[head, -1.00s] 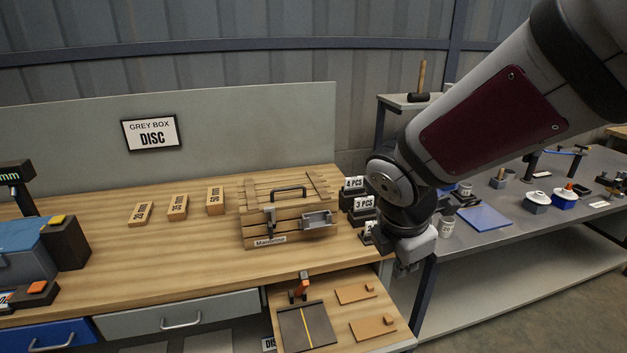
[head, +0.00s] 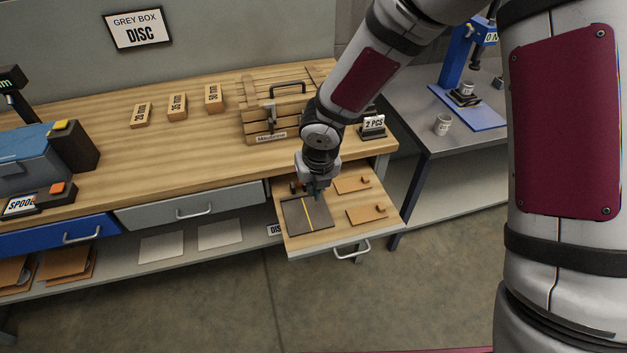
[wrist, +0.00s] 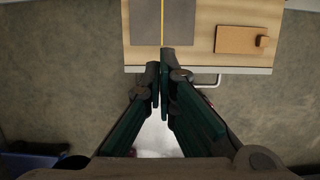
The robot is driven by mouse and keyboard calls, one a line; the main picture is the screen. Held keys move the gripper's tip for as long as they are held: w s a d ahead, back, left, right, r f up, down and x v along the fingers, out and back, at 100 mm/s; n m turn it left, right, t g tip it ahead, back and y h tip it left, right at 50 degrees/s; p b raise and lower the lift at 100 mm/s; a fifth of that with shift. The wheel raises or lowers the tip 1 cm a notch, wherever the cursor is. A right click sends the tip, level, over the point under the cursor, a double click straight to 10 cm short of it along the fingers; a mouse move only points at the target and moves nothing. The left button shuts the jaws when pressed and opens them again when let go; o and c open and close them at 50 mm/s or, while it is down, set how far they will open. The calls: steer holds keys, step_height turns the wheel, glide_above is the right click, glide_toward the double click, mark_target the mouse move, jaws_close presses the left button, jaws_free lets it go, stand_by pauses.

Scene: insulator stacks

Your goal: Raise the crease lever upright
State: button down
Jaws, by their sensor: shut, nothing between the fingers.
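The crease tool is a dark plate (head: 305,214) with a yellow line, lying on a pull-out wooden board (head: 340,235). Its small lever with an orange part (head: 295,187) is at the plate's back edge, mostly hidden behind my gripper in the head view. My gripper (head: 318,194) points down beside the lever, over the back right of the plate, shut and empty. Contact with the lever cannot be told. In the wrist view my gripper (wrist: 161,72) has its fingers together, and part of the dark plate (wrist: 148,22) shows beyond them; the lever is not visible there.
Two flat brown pieces with small knobs, one (head: 352,184) behind the other (head: 367,214), lie right of the plate. A wooden crate (head: 255,122) stands on the bench behind. The board's front handle (head: 352,252) juts over open floor.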

steer(key=shift+w+a+f+p, duration=0.2)
steer(key=shift+w+f, duration=0.4)
steer(key=shift+w, duration=0.15)
steer(key=shift+w+a+f+p, duration=0.25)
steer(key=shift+w+f, duration=0.35)
steer(key=shift+w, duration=0.2)
steer(key=shift+w+a+f+p, duration=0.15)
steer(key=shift+w+a+f, duration=0.05)
steer(key=shift+w+f, duration=0.5)
steer(key=shift+r, duration=0.15)
